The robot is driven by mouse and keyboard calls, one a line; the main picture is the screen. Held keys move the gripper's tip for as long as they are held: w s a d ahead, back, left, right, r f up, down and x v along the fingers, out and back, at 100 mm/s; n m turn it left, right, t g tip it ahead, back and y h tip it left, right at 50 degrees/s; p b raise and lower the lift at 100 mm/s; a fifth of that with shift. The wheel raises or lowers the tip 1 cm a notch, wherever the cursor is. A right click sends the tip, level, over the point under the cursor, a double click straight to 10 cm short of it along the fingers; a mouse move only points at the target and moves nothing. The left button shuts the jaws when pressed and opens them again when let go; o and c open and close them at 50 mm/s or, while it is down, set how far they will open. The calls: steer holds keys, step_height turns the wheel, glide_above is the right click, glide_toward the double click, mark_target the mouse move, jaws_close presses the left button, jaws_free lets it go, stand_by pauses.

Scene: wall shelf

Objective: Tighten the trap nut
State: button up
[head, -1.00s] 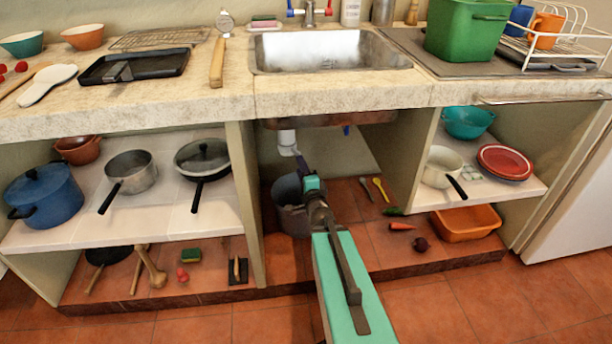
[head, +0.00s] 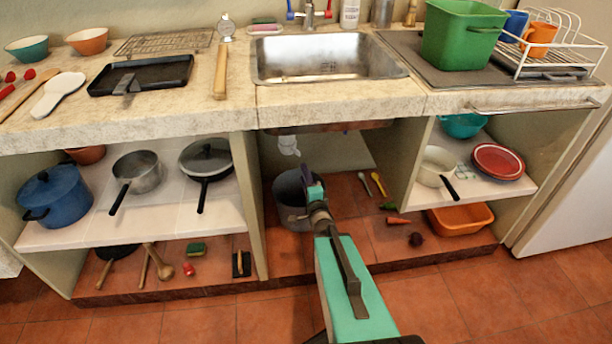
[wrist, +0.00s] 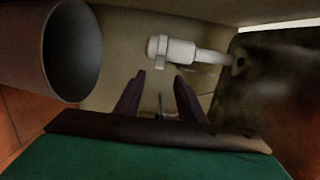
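The white trap pipe (head: 288,144) hangs under the sink, in the open middle bay. In the wrist view, it runs in from the right, and a wider white collar (wrist: 159,50), which looks like the trap nut, is at its left end. My gripper (wrist: 158,74) has its two dark purple fingers apart, with nothing between them. The fingertips lie just short of the collar in the picture, and I see no contact. In the head view, my gripper (head: 305,170) is below and slightly right of the pipe, and its fingers are too small to judge.
Side panels bound the bay. Spoons (head: 371,184) and a carrot (head: 398,220) lie on the floor to the right.

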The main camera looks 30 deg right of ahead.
steer(key=shift+s+a+r+p, duration=0.1)
steer(key=shift+s+a+p, duration=0.15)
steer(key=shift+s+p, duration=0.6)
steer(key=shift+w, duration=0.1)
